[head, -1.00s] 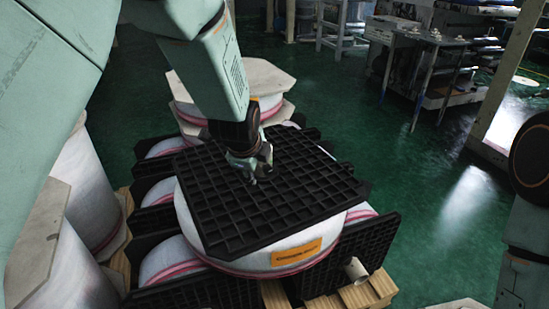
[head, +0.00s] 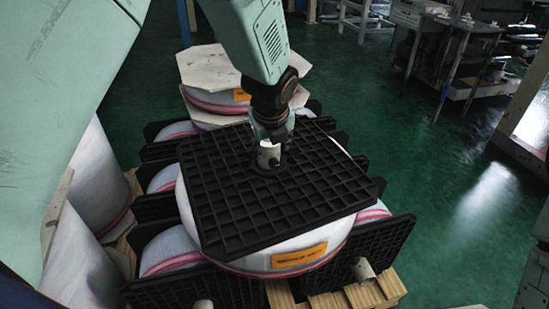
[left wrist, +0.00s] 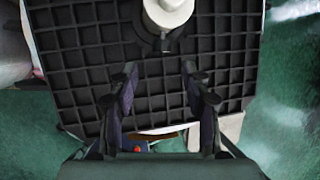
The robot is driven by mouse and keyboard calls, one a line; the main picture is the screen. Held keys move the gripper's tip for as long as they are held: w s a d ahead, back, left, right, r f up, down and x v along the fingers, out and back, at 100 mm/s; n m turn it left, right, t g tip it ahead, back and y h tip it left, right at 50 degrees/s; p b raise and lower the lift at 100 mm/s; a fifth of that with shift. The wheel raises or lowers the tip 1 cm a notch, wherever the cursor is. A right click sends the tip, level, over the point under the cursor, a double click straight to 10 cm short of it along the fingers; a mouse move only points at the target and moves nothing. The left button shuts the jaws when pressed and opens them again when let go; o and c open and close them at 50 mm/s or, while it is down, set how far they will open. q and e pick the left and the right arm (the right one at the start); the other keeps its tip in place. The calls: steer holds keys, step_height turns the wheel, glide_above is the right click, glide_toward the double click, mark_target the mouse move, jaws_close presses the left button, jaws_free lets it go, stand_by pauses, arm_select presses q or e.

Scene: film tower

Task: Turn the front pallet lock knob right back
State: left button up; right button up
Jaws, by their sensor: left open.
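A pale, round-topped knob (head: 268,156) stands on the black grid pallet (head: 225,215) that lies over a big white film roll. My left gripper (head: 272,130) is right by the knob and overlaps it in the head view, so contact cannot be told there. In the left wrist view the knob (left wrist: 168,12) is at the top edge, ahead of the two open fingers (left wrist: 159,72). Nothing is between the fingertips; the grid shows behind them. My right gripper is out of view.
Pale tube ends (head: 362,270) stick out at the lower black grids in front. The film roll (head: 270,258) carries an orange label. More rolls stand at the left and behind. Green floor is open at the right, with a metal table (head: 450,45) farther back.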

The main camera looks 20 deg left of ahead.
mark_target(274, 161)
arm_select(q)
steer(key=b+x, duration=0.3)
steer(key=x, duration=0.3)
steer(key=shift+w+d+f, duration=0.15)
steer(key=shift+f, duration=0.05)
steer(key=shift+w+f+b, duration=0.2)
steer(key=shift+f+b, duration=0.2)
steer(key=shift+f, duration=0.1)
steer(key=shift+w+f, duration=0.25)
steer(key=shift+s+r, duration=0.1)
steer(key=shift+r, duration=0.05)
steer(key=shift+c, duration=0.5)
steer(key=c, duration=0.5)
jaws_close()
